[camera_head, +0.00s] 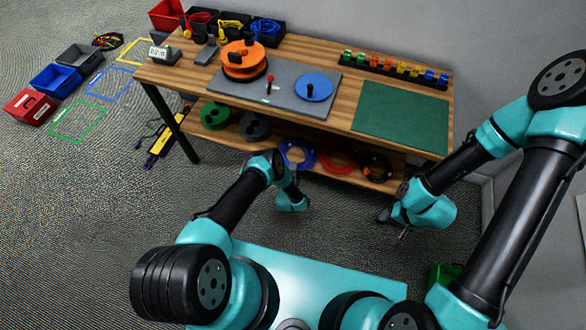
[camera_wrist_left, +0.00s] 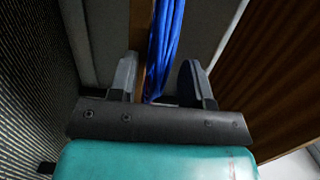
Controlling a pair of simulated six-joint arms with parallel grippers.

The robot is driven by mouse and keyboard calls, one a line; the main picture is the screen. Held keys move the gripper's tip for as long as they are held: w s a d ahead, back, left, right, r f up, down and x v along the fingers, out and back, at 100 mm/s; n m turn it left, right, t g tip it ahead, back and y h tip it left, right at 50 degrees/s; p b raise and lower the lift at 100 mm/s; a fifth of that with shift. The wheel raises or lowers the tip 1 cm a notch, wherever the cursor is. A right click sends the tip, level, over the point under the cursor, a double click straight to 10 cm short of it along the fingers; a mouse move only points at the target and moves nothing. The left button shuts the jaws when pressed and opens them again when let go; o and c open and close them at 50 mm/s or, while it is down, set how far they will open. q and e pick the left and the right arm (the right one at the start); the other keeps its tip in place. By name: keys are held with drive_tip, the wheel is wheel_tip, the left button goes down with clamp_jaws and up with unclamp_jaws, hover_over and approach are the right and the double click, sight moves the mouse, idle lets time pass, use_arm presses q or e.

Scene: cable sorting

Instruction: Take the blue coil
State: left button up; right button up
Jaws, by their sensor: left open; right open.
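The blue coil (camera_head: 310,154) lies at the front of the table's lower shelf, partly behind my left wrist in the head view. In the left wrist view the blue coil (camera_wrist_left: 167,35) is a bundle of blue strands running down between the two fingers. My left gripper (camera_wrist_left: 157,82) is open, with one finger on each side of the strands; whether they touch is unclear. Its fingers are not distinct in the head view. My right gripper (camera_head: 393,226) is open and empty, above the floor in front of the shelf's right end.
A red coil (camera_head: 336,160) and a dark coil (camera_head: 376,168) lie right of the blue one. Green (camera_head: 214,115) and dark (camera_head: 255,127) spools stand left of it. The wooden tabletop (camera_head: 335,113) overhangs the shelf.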

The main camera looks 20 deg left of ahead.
use_arm(q)
clamp_jaws()
idle(0.6)
wheel_tip(320, 180, up, 3)
drive_tip(key=shift+f, duration=0.2)
